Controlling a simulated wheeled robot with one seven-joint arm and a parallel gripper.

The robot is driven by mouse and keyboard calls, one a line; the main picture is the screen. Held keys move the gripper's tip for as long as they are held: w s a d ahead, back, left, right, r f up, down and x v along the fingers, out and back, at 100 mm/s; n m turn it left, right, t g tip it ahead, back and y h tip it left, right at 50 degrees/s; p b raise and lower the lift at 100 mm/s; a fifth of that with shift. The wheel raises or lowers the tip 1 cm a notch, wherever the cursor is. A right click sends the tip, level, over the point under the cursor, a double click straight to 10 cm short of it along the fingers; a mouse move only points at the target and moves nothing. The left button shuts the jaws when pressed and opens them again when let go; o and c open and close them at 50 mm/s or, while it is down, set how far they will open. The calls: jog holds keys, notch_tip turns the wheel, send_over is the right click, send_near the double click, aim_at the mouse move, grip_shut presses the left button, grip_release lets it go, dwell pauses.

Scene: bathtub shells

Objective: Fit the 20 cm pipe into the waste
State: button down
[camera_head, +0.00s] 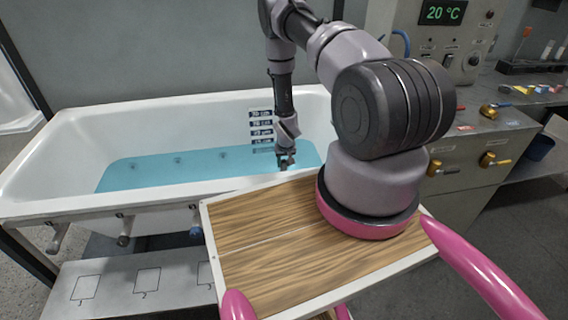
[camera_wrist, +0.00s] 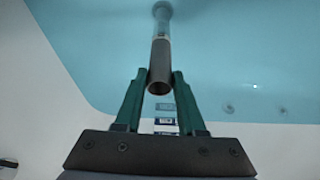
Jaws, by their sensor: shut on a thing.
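My gripper (camera_wrist: 160,82) has two green fingers, shut on a grey pipe (camera_wrist: 161,65) between their tips. In the wrist view the pipe's open near end faces me, and its far part runs away into the blue water. A round grey fitting (camera_wrist: 162,9), perhaps the waste, shows at its far end; I cannot tell whether the pipe sits in it or only lines up with it.
A level scale (camera_head: 261,128) marks the back wall. Capped outlets (camera_head: 124,230) hang under the front rim. A bench with valves (camera_head: 490,160) stands right.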

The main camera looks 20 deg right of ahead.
jog(key=shift+f, duration=2.25)
jog(key=shift+c, duration=2.1)
grip_release()
send_near(284, 167)
jog(key=shift+w+f, duration=0.25)
jog(key=shift+f, duration=0.45)
